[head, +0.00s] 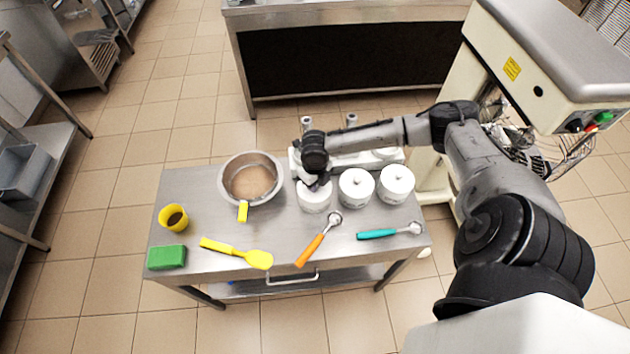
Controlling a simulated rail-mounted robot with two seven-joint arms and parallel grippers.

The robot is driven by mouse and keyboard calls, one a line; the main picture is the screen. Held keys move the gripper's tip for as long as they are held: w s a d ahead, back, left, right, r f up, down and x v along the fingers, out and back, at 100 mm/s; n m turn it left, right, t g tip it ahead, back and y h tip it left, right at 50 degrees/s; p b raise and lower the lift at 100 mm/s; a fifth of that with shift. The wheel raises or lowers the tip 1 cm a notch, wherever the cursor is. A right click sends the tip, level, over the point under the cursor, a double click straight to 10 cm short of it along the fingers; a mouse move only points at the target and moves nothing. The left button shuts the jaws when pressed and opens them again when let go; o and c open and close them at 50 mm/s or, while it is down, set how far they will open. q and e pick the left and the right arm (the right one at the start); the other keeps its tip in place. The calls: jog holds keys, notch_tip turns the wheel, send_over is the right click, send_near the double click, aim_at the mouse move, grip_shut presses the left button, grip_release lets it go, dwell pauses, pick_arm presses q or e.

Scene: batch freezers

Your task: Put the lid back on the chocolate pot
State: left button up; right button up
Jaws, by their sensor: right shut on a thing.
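Three white pots stand in a row on the steel table (185,200): a left pot (313,201), a middle pot (356,190) and a right pot (396,186). The middle and right pots wear white lids with small knobs. I cannot read their labels, so I cannot tell which is the chocolate pot. My right gripper (316,184) points down at the top of the left pot. It is shut on what seems to be a lid knob, mostly hidden by the gripper. I cannot tell whether that lid rests on the rim. My left gripper is out of view.
A steel pan (226,180) with brown liquid and a yellow grip stands left of the pots. A yellow cup (172,218), green sponge (166,257), yellow spatula (238,252), orange scoop (318,240) and teal scoop (388,232) lie around. A white machine is behind the pots.

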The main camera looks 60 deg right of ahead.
jog(key=o, duration=1)
jog(key=o, duration=0.4)
jog(key=shift+o, duration=0.2)
jog(key=shift+r, duration=0.15)
jog(key=shift+r+p, duration=2.2)
jog(key=shift+p, duration=0.3)
jog(key=shift+r+p, duration=1.2)
jog(key=shift+p, duration=0.1)
